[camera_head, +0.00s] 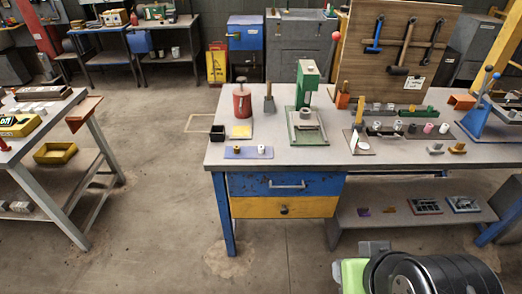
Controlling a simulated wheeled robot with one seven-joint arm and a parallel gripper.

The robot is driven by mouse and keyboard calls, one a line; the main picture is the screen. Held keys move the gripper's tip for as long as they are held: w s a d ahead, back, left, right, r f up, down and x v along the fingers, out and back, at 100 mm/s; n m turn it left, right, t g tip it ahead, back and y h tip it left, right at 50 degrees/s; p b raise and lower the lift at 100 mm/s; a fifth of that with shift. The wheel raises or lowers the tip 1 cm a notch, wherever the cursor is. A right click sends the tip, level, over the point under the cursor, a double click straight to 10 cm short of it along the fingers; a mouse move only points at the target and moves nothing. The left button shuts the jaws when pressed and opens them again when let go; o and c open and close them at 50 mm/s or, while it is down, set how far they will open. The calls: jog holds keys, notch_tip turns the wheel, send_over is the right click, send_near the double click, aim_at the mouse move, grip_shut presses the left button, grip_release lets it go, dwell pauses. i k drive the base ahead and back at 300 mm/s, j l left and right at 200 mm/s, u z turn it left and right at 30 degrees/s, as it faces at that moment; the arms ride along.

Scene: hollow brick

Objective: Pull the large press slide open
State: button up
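A green press (307,78) stands upright on the grey workbench (275,157), in the middle of the head view. A flat tray-like slide (309,134) with a green edge lies at its base, with a small grey round part (305,113) on it. How far the slide is out, I cannot tell. A blue press (483,112) with a lever stands at the bench's right end, partly cut off by the frame. Which press is the large one is not clear. My arm shows at the bottom right, away from the bench top. My gripper is not visible.
Blue (285,185) and yellow (284,207) drawers sit under the bench, both closed. A red can (241,101) and a blue mat (248,152) are left of the green press. A wooden tool board (398,50) stands behind. Floor is clear left of the bench.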

aim_at(300, 119)
jog(key=i+l+u, duration=0.2)
jog(key=i+u, duration=0.2)
jog(key=i, duration=0.15)
jog(key=i+l+u, duration=0.75)
jog(key=i+l, duration=0.15)
jog(key=i, duration=0.05)
